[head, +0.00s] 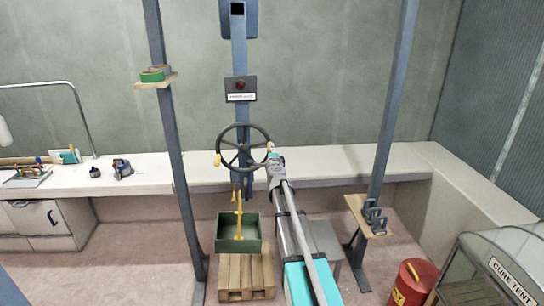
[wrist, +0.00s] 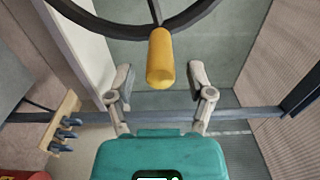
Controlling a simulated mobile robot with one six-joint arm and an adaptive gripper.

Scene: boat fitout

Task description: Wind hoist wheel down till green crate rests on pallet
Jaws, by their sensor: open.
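The dark hoist wheel (head: 243,124) stands upright on the blue column. A yellow handle (head: 217,160) shows at its left rim. My gripper (head: 273,156) is at the wheel's right rim. In the wrist view my gripper (wrist: 160,82) is open, with a yellow handle (wrist: 161,60) pointing toward the camera between the fingertips, and neither finger appears to touch it. The wheel rim (wrist: 100,22) arcs above. The green crate (head: 226,247) hangs from a yellow hoist piece (head: 239,212) below the wheel. The wooden pallet (head: 246,280) is beneath it; I cannot tell the gap.
A blue post (head: 172,110) stands left and another (head: 393,90) right, with a clamp shelf (head: 362,214). A white bench (head: 330,160) runs behind. A red bin (head: 411,283) and the cure tent (head: 500,255) stand right. A grey stool (head: 325,240) is beside my arm.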

